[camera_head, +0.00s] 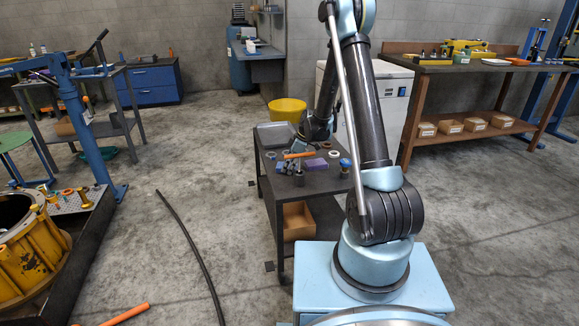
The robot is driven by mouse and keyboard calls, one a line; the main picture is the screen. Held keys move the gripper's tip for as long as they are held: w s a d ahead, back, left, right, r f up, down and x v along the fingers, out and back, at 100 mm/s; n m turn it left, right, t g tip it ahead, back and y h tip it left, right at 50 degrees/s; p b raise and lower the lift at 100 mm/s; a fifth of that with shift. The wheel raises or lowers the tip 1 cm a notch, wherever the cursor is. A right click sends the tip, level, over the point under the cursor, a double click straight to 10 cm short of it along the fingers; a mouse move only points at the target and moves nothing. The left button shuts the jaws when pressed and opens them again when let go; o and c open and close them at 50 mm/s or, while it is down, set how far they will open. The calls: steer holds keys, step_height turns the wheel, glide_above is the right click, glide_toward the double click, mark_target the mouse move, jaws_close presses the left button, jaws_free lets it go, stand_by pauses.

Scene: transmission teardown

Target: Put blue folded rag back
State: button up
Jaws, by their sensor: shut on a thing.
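My arm reaches over the dark cart (262,185), and my gripper (292,162) is low over its top, at the middle left. The gripper is small in the picture and partly hidden by an orange-handled thing and my own wrist. It is shut on what looks like the blue folded rag (283,167), a small grey-blue patch at the jaws. I cannot tell whether the rag touches the cart top. A purple folded cloth-like block (315,163) lies just right of the gripper.
A grey tray (274,135) is at the cart's back left. An orange-handled tool (298,155), small rings (333,154) and a blue-topped part (345,163) crowd the cart top. A cardboard box (298,220) sits on the lower shelf. A yellow bucket (287,109) stands behind.

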steer(key=o, duration=0.8)
steer(key=shift+f, duration=0.15)
steer(key=shift+c, duration=0.2)
steer(key=o, duration=0.4)
steer(key=shift+f, duration=0.15)
steer(key=shift+c, duration=0.2)
